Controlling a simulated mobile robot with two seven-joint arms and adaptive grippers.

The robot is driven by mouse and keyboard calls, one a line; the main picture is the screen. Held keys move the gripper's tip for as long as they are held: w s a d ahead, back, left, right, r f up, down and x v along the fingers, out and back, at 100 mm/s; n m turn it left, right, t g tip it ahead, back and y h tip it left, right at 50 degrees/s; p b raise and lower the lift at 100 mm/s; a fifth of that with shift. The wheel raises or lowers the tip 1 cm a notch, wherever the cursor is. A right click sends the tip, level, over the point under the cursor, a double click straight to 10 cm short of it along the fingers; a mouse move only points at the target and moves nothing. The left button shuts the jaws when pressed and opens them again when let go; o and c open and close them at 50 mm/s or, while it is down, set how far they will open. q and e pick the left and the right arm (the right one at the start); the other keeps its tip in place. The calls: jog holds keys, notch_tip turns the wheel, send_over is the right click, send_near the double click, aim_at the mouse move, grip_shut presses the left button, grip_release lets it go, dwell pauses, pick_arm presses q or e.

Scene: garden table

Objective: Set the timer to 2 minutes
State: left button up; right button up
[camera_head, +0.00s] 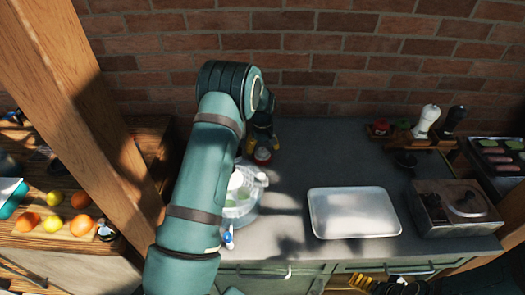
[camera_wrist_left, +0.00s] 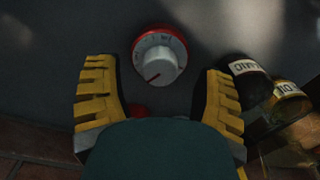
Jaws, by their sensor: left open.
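The timer (camera_wrist_left: 160,58) is a round red body with a white dial knob, and a red pointer line runs toward the lower left of the knob. Its scale marks are too small to read. In the head view the timer (camera_head: 262,156) is at the back of the dark counter, just below my left gripper (camera_head: 263,138). In the left wrist view my left gripper (camera_wrist_left: 160,72) is open, its yellow fingers on either side of the timer with gaps between. My right gripper (camera_head: 368,283) is partly visible at the bottom edge; its jaw opening is unclear.
Two labelled bottles (camera_wrist_left: 250,82) (camera_wrist_left: 290,102) stand close beside the right finger. A clear container (camera_head: 240,205) is partly behind my left arm. A metal tray (camera_head: 352,213) and a wooden box (camera_head: 455,208) stand to the right. The counter between timer and tray is clear.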

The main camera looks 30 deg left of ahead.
aim_at(262, 150)
pick_arm(q)
jog(key=shift+f, duration=0.85)
jog(key=shift+o, duration=0.2)
grip_shut()
jog(key=shift+m+b, duration=0.4)
jog(key=shift+b, duration=0.05)
jog(key=shift+c, duration=0.2)
grip_release()
jog(key=shift+r, duration=0.1)
notch_tip(262, 150, up, 12)
